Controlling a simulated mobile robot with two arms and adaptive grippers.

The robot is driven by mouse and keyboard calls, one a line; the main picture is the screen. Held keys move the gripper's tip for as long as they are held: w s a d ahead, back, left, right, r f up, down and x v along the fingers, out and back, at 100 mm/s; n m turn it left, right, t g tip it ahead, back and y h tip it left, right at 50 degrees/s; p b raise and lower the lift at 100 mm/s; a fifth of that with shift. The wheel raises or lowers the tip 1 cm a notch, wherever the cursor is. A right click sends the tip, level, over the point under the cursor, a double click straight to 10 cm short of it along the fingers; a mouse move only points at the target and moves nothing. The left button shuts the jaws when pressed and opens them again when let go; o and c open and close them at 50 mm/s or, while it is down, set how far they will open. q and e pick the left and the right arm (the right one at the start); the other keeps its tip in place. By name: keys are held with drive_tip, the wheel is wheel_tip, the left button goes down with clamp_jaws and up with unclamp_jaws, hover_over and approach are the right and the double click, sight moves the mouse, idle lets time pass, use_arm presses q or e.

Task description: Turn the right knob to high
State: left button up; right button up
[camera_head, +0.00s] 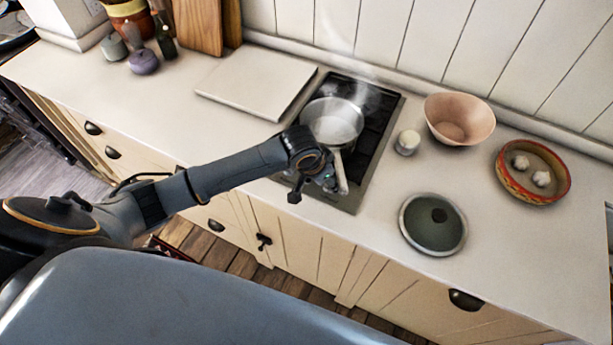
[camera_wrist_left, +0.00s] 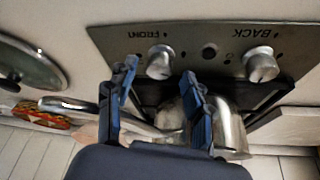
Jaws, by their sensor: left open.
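The steel stove panel (camera_wrist_left: 210,50) shows two silver knobs in the left wrist view, where the picture is upside down. The knob marked FRONT (camera_wrist_left: 160,62) is the right one as seen from the head; the knob marked BACK (camera_wrist_left: 261,66) is the other. My left gripper (camera_wrist_left: 159,72) is open and empty. Its fingertips lie on either side of the FRONT knob in the picture; contact cannot be told. In the head view my left gripper (camera_head: 311,190) is at the stove's front edge and largely hides the knobs. My right gripper is not in view.
A steaming steel pan (camera_head: 332,121) stands on the black stove (camera_head: 378,130), its handle pointing to the front close to my gripper. A pale board (camera_head: 256,80) lies left.

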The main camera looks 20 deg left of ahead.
use_arm(q)
hover_over(293, 213)
drive_tip(key=s, duration=0.2)
drive_tip(key=shift+w+d, duration=0.1)
drive_tip(key=shift+w, duration=0.1)
